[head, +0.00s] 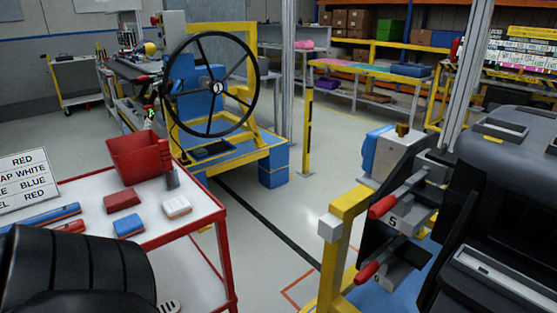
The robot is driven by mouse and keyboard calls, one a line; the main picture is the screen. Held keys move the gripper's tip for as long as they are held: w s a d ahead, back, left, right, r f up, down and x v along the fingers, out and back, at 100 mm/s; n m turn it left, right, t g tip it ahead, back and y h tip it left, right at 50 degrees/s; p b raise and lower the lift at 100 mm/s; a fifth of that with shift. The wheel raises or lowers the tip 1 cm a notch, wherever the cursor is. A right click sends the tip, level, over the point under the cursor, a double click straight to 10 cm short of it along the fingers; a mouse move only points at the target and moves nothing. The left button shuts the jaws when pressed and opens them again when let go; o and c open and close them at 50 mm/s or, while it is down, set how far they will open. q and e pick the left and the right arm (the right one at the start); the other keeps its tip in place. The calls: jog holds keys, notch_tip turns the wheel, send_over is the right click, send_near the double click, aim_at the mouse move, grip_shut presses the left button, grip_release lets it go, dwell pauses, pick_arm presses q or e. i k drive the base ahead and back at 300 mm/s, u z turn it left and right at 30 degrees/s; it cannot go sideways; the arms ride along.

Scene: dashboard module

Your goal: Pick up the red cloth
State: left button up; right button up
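The red cloth (122,200) is a small folded block lying flat on the white top of the red-framed cart (196,211) at the left. A blue cloth (129,225) lies just in front of it, and a white cloth (177,207) lies to its right. Neither of my grippers can be made out. A dark ribbed shape, apparently part of my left arm, fills the lower left corner and hides the near part of the cart. Nothing visible is touching the red cloth.
A red bin (138,158) stands behind the cloths. Blue and red tools (40,217) and a lettered sign (28,181) are at left. A yellow-framed fixture (345,215) with red-handled clamps and the dark dashboard module stand at right. Open floor lies between cart and fixture.

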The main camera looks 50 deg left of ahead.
aim_at(124, 200)
jog(key=u, duration=3)
jog(key=k, duration=0.35)
jog(key=u, duration=1.3)
jog(key=i, duration=1)
jog(key=z, duration=1.05)
